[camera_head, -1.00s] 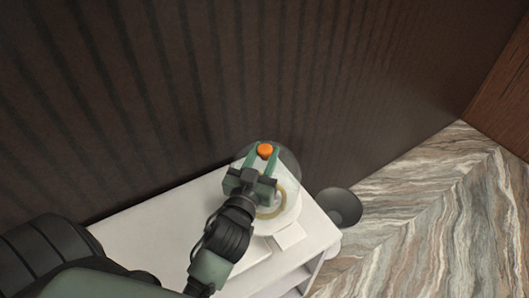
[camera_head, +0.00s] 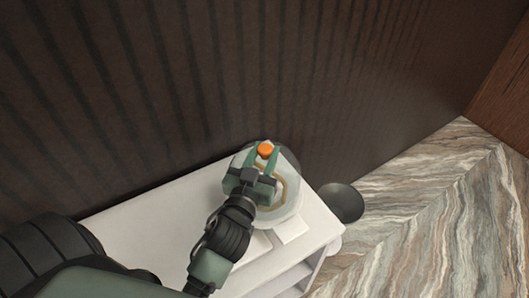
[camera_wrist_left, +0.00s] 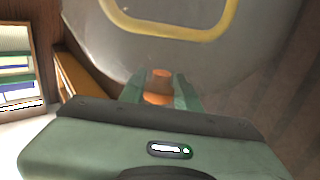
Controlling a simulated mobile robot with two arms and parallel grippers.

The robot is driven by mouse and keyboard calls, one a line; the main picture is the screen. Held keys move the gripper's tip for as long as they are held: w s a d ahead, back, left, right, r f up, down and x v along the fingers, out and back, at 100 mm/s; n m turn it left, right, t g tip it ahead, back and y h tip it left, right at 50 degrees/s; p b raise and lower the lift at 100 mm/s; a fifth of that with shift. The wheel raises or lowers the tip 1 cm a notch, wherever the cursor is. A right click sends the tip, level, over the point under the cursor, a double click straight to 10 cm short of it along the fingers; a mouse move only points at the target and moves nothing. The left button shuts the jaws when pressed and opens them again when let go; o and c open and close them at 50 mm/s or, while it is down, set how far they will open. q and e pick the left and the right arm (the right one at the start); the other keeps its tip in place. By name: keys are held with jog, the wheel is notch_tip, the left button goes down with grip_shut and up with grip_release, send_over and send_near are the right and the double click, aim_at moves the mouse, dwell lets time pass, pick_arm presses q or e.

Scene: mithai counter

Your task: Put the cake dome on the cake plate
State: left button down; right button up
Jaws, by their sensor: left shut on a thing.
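The cake dome (camera_head: 290,163) is clear, with an orange knob (camera_head: 265,150) on top. My left gripper (camera_head: 264,157) is shut on the knob, and the knob also shows between the fingers in the left wrist view (camera_wrist_left: 160,82). The pale cake plate (camera_head: 287,208) with a gold ring lies below the dome on the white counter. Whether the dome's rim touches the plate cannot be told. In the left wrist view the clear dome (camera_wrist_left: 110,62) fills the upper part, with the gold ring seen through it. My right gripper is not in view.
The white counter (camera_head: 150,225) stands against a dark ribbed wall (camera_head: 130,110). A small white block (camera_head: 290,230) lies in front of the plate. A dark round object (camera_head: 342,202) is just past the counter's right end. The counter's left part is clear.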

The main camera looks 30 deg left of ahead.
pick_arm(q)
jog(key=shift+f+b, duration=0.3)
jog(key=shift+f, duration=0.1)
jog(key=c, duration=0.9)
grip_release()
jog(key=shift+s+f, duration=0.1)
